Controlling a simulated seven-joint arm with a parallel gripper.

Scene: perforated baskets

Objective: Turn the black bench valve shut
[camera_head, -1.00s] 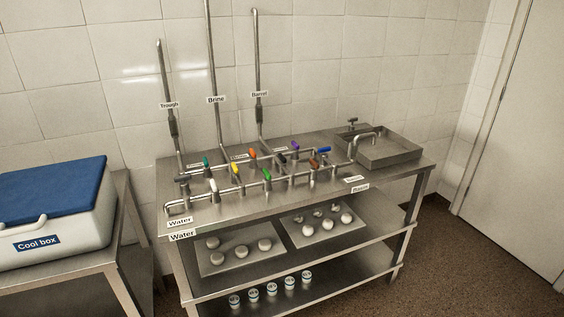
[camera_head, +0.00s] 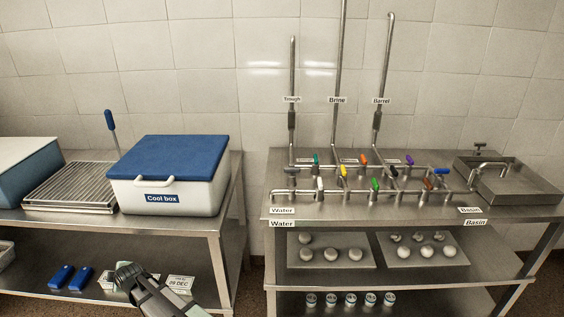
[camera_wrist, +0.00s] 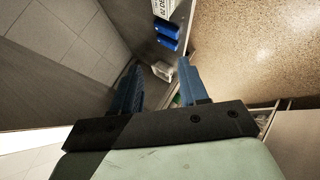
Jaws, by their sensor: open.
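The black bench valve (camera_head: 394,172) is a small dark handle in the pipework on the right steel bench, among several coloured valve handles. At this size I cannot tell exactly how its handle is turned. A grey handle (camera_head: 291,170) sits at the left end of the same pipework. My gripper shows in the wrist view (camera_wrist: 158,82) with its two blue fingers apart and nothing between them. In the head view, my arm shows at the bottom, in front of the left bench and well away from the valve; its fingers are not clear there.
A cool box (camera_head: 168,180) with a blue lid stands on the left bench (camera_head: 200,222). A rack (camera_head: 70,187) is beside it. Upright pipes labelled Trough, Brine and Barrel rise behind the valves. A basin (camera_head: 510,192) is at the right. A floor gap separates the benches.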

